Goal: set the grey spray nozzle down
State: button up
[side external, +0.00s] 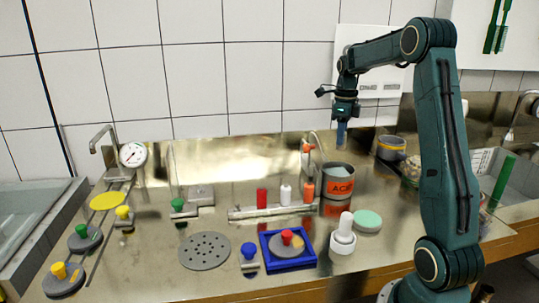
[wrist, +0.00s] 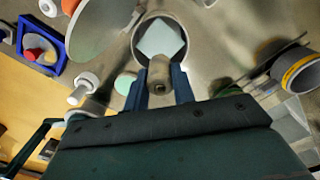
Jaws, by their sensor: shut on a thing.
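My gripper (side external: 341,132) hangs in the air above the metal pot labelled ACID (side external: 338,180), with its fingers pointing down. In the wrist view my gripper (wrist: 160,74) is shut on a dull grey-brown cylindrical piece, the grey spray nozzle (wrist: 159,76). The nozzle sits between the two blue fingers, with a round end and a dark hole facing the camera. In the side view I cannot make the nozzle out clearly. The pot's round rim (wrist: 134,42) lies just beyond the fingertips in the wrist view, with a pale square patch inside.
A rack (side external: 272,210) with red, white and orange pieces stands left of the pot. A white bottle-like piece (side external: 343,235) and a green disc (side external: 368,221) are in front. A yellow-banded bowl (side external: 391,148) stands behind right. A blue square tray (side external: 266,250) lies front left. Bare metal worktop shows between.

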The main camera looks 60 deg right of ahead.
notch_tip(320, 180, down, 10)
jog(key=shift+f, duration=0.25)
jog(key=shift+f, duration=0.15)
jog(key=shift+f, duration=2)
jog(key=shift+f, duration=0.1)
jog(key=o, duration=1)
jog(key=shift+c, duration=0.2)
notch_tip(320, 180, up, 12)
jog(key=shift+r, duration=0.15)
